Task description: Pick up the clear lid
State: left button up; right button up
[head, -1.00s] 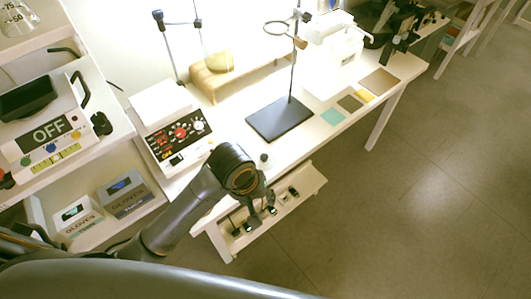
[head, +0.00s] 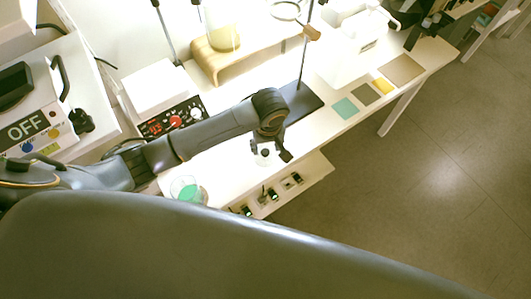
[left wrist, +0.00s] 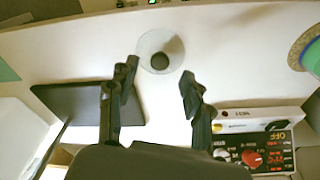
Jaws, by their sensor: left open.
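The clear lid (left wrist: 147,42) is a see-through disc with a dark round knob, lying on the white table near its front edge. In the head view the lid's dark knob (head: 264,153) shows between my fingers, and its clear rim is hard to make out. My left gripper (left wrist: 160,74) is open, with its two fingers apart and the lid just beyond the tips in the left wrist view. In the head view my left gripper (head: 270,152) hangs over the front part of the table, and I cannot tell its exact height above the lid. My right gripper is not in view.
The black stand base (head: 303,100) and a white device with a red-lit panel (head: 172,119) flank the arm. A round clear vessel with green inside (head: 186,190) stands near the front edge. Several small bottles sit on the lower shelf (head: 309,178). The front tabletop around the lid is bare.

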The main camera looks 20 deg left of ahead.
aim_at(265, 152)
pick_arm(q)
jog(key=f, duration=0.2)
jog(key=shift+w+a+f+p, duration=0.3)
jog(key=shift+a+f, duration=0.05)
jog(key=shift+f, duration=0.05)
jog(key=shift+w+f, duration=0.2)
jog(key=shift+f, duration=1.05)
jog(key=c, duration=0.9)
jog(key=shift+c, duration=0.5)
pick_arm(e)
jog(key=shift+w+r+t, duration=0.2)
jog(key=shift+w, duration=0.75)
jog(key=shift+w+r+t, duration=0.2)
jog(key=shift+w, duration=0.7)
